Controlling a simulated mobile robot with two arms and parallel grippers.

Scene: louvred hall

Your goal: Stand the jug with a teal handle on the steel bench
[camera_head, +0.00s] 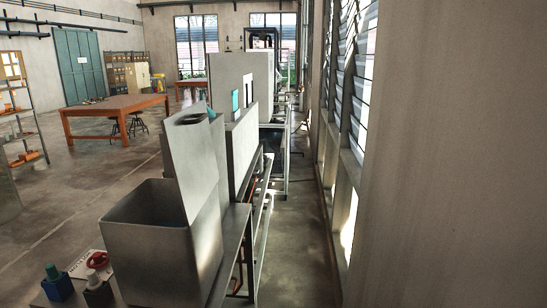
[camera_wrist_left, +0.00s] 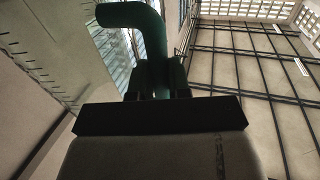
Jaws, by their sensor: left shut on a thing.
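In the left wrist view my left gripper (camera_wrist_left: 158,88) is shut on a dark teal handle (camera_wrist_left: 143,18), which I take for the jug's. The handle rises from between the dark fingers and bends to the left. The jug's body cannot be made out, so I cannot tell its tilt. Neither gripper nor the jug shows in the head view. A narrow metal-topped bench (camera_head: 236,222) stands at the front in the head view, largely covered by a steel box; I cannot tell whether it is the steel bench.
The open steel box (camera_head: 150,250) with a raised lid stands close in front. Beside it are a blue block with a green top (camera_head: 57,287) and a red ring-shaped thing (camera_head: 97,260). A wooden table (camera_head: 115,104) stands farther left. A wall (camera_head: 450,150) closes the right.

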